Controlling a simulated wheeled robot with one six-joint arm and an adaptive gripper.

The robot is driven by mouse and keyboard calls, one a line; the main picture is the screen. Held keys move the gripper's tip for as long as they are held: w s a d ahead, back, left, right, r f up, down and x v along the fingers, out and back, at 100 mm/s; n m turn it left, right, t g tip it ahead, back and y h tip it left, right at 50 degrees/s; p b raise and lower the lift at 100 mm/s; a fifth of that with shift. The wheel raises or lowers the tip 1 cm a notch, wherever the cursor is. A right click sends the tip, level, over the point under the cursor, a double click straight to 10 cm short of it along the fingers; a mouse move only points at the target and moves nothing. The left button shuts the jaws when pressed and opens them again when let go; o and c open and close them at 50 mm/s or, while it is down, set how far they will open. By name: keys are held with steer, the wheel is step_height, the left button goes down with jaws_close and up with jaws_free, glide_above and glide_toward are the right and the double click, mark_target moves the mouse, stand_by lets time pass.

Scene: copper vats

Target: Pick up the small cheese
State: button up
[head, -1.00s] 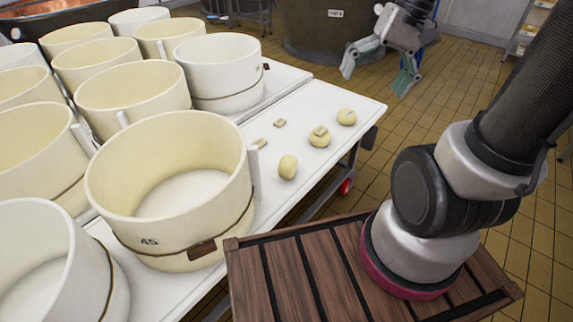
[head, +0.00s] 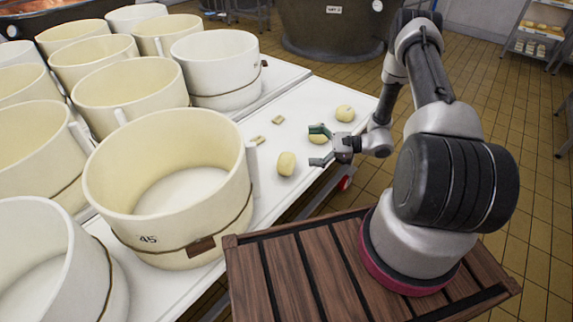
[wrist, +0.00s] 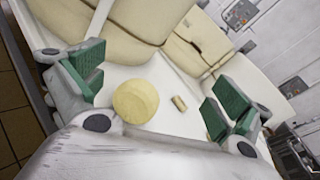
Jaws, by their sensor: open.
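My gripper (head: 320,146) is open and empty, reaching left over the table edge. In the wrist view, a round cheese (wrist: 136,101) shows between the open green-padded fingers (wrist: 155,88), apart from both. I cannot tell which of the three it is.
Large cream vats crowd the left, the nearest marked 45 (head: 170,195). The white table (head: 300,92) is bare toward its far end.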

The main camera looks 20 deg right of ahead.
mark_target(293, 165)
steer(key=f+m+t, duration=0.1)
steer(key=f, duration=0.2)
steer(key=f+m+t, duration=0.2)
steer(key=f, duration=0.2)
steer(key=s+f+m+t+h, duration=0.1)
steer(key=f+t, duration=0.1)
steer(key=f, duration=0.2)
steer(key=shift+d+f+m, duration=0.1)
steer(key=shift+d+m, duration=0.25)
steer(key=shift+m, duration=0.05)
steer(key=shift+a+f, duration=0.1)
steer(key=shift+f, duration=0.1)
steer(key=x, duration=0.7)
steer(key=shift+w+a, duration=0.1)
steer(key=shift+w, duration=0.2)
steer(key=shift+c, duration=0.2)
steer(key=c, duration=1.3)
step_height(293, 165, up, 10)
steer(key=shift+r, duration=0.1)
